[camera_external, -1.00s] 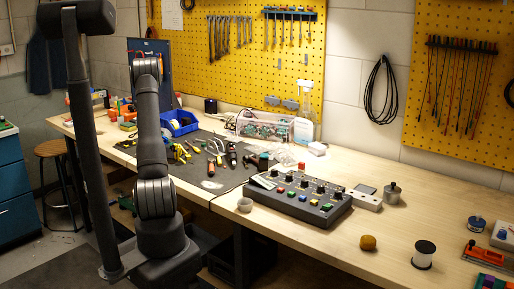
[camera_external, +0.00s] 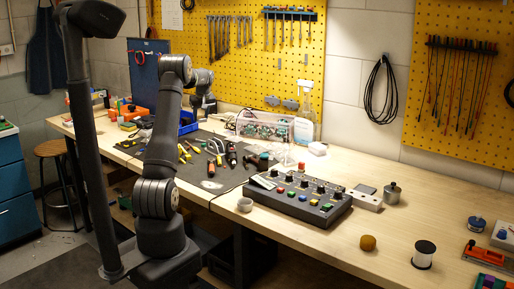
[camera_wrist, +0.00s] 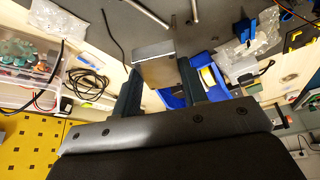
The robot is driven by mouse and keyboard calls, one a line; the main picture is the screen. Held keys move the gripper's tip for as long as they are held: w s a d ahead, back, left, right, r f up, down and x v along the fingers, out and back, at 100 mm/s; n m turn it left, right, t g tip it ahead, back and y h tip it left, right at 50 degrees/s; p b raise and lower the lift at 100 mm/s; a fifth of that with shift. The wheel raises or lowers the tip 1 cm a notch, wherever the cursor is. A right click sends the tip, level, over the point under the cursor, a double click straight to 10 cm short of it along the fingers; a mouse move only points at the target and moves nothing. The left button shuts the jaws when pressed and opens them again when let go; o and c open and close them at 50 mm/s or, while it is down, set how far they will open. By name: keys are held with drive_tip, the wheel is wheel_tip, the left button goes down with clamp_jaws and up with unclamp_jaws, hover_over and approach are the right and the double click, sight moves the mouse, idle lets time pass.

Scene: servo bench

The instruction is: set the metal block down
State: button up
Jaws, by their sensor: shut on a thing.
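The metal block (camera_wrist: 153,50) is a grey piece with a bright edge, seen in the wrist view between the two dark fingers of my gripper (camera_wrist: 158,80). My gripper is shut on it. In the external view my gripper (camera_external: 207,104) hangs over the back of the bench, just right of the blue bin (camera_external: 190,123). The block cannot be made out there. In the wrist view the blue bin (camera_wrist: 176,99) shows beyond the block and fingers, partly hidden by them. I cannot tell the block's height above the bench.
A clear box with a green circuit board (camera_external: 262,128) stands right of my gripper. Several hand tools lie on the dark mat (camera_external: 205,172) in front. A black coiled cable (camera_wrist: 88,84) and a clear plastic bag (camera_wrist: 55,22) show in the wrist view. The yellow pegboard (camera_external: 245,60) rises behind.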

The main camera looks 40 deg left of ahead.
drive_tip(key=w+d+m+t+h, duration=0.1)
drive_tip(key=w+d+m, duration=0.35)
drive_tip(key=d, duration=1.05)
drive_tip(key=w+d+m+t, duration=0.15)
drive_tip(key=w+d, duration=0.65)
drive_tip(key=d, duration=0.8)
drive_tip(key=s+d+m+h, duration=0.15)
drive_tip(key=d+m, duration=0.35)
drive_tip(key=d, duration=2.2)
drive_tip(key=s+d+m+h, duration=0.1)
drive_tip(key=s+d+m, duration=0.35)
drive_tip(key=d, duration=0.75)
drive_tip(key=s+d+m+h, duration=0.1)
drive_tip(key=s+d+h, duration=0.1)
drive_tip(key=s+d, duration=0.8)
drive_tip(key=s+d+m+g+h, duration=0.1)
drive_tip(key=s+d+m, duration=0.2)
drive_tip(key=s+d, duration=0.7)
drive_tip(key=s+d+m+h, duration=0.1)
drive_tip(key=s+d+m, duration=0.2)
drive_tip(key=s+d, duration=0.75)
hover_over(406, 229)
drive_tip(key=s+a, duration=0.1)
wheel_tip(406, 229, down, 7)
drive_tip(key=shift+f, duration=2.1)
